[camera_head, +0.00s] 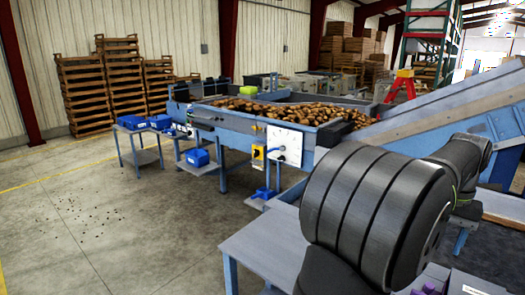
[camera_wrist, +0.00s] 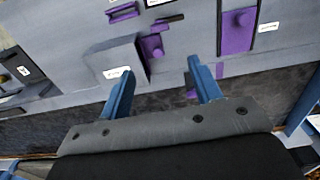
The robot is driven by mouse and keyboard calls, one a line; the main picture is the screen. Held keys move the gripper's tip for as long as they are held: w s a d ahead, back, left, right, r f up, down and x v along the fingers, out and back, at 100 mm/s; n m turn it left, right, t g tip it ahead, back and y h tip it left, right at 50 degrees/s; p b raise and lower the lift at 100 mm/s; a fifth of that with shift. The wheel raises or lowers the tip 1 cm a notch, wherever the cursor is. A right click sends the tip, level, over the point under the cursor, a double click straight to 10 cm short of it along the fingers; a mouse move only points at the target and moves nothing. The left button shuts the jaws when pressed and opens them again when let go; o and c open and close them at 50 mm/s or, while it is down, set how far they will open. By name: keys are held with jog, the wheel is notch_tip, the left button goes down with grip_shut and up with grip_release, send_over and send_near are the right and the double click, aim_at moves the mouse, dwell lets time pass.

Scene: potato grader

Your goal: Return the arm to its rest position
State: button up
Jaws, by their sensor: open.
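My gripper (camera_wrist: 157,95) shows in the wrist view with two blue fingers held apart and nothing between them. Below and beyond the fingers is a grey panel (camera_wrist: 72,62) bearing purple parts (camera_wrist: 237,32) and small white labels. In the head view my dark arm fills the right foreground, and the gripper itself is hidden from that view. I cannot tell how far the fingertips are from the grey panel.
A grey table (camera_head: 262,245) stands at the front, beside my arm. Behind it is the blue grader (camera_head: 235,127) heaped with potatoes (camera_head: 285,112). Blue bins (camera_head: 197,157) sit on low stands to the left. Open concrete floor (camera_head: 85,215) lies at left.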

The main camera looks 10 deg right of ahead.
notch_tip(320, 180, down, 16)
jog(key=shift+f, duration=0.1)
dwell(0.4)
notch_tip(320, 180, up, 17)
notch_tip(320, 180, down, 17)
jog(key=shift+f, duration=0.1)
jog(key=shift+r+m, duration=0.2)
jog(key=shift+m, duration=0.9)
notch_tip(320, 180, up, 17)
jog(key=m, duration=0.6)
send_over(420, 292)
notch_tip(420, 292, down, 5)
jog(key=shift+w+d+f+m, duration=0.1)
jog(key=shift+d+f+m, duration=0.1)
jog(key=shift+f+m, duration=1.2)
jog(key=shift+w+d+f+m, duration=0.1)
jog(key=shift+d+f+m, duration=0.1)
jog(key=shift+f+m, duration=1.15)
